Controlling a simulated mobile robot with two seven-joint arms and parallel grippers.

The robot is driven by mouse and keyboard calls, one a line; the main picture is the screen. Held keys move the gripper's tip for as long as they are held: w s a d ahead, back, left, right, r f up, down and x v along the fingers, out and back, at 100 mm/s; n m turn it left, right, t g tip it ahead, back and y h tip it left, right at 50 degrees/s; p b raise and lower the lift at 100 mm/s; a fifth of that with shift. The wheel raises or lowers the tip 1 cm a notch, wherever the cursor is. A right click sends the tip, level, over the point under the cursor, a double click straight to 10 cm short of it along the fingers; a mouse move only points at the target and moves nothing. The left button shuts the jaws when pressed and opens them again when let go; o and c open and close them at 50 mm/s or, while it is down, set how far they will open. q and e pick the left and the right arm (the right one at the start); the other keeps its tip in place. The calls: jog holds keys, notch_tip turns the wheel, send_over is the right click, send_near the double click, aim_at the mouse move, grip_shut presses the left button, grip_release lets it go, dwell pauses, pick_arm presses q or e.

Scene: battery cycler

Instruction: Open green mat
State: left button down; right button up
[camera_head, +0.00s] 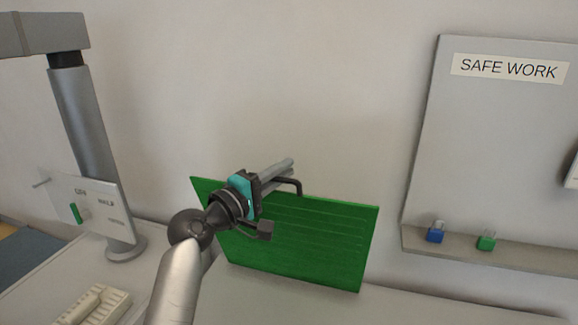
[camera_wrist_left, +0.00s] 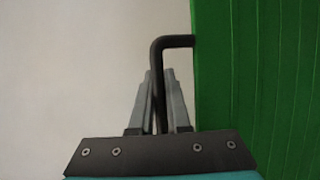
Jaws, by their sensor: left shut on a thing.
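The green mat (camera_head: 310,240) is a ribbed green panel standing tilted upright on the pale worktop, close to the wall. A bent black handle (camera_head: 295,183) sticks out at its top edge. My left gripper (camera_head: 287,165) is at that top edge, shut on the handle. In the left wrist view, the two grey fingers (camera_wrist_left: 158,85) close around the handle's black bar (camera_wrist_left: 178,41), and the green mat (camera_wrist_left: 260,90) fills the right side. My left gripper and wrist hide part of the mat's upper left. My right gripper is not in view.
A grey board (camera_head: 490,150) marked "SAFE WORK" stands at the right, with a blue padlock (camera_head: 435,236) and a green padlock (camera_head: 486,243) on its ledge. A grey post (camera_head: 85,125) with a small sign (camera_head: 100,210) stands at the left. A cream ribbed object (camera_head: 95,306) lies at lower left.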

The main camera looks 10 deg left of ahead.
pick_arm(q)
jog(key=s+a+f+m+t+h+b, duration=0.1)
jog(key=s+f+b, duration=0.4)
jog(key=s+b, duration=0.7)
jog(key=shift+s+a+f+m+t+h, duration=0.15)
jog(key=shift+s+a+m+t+h, duration=0.2)
jog(key=shift+a+t+h, duration=0.45)
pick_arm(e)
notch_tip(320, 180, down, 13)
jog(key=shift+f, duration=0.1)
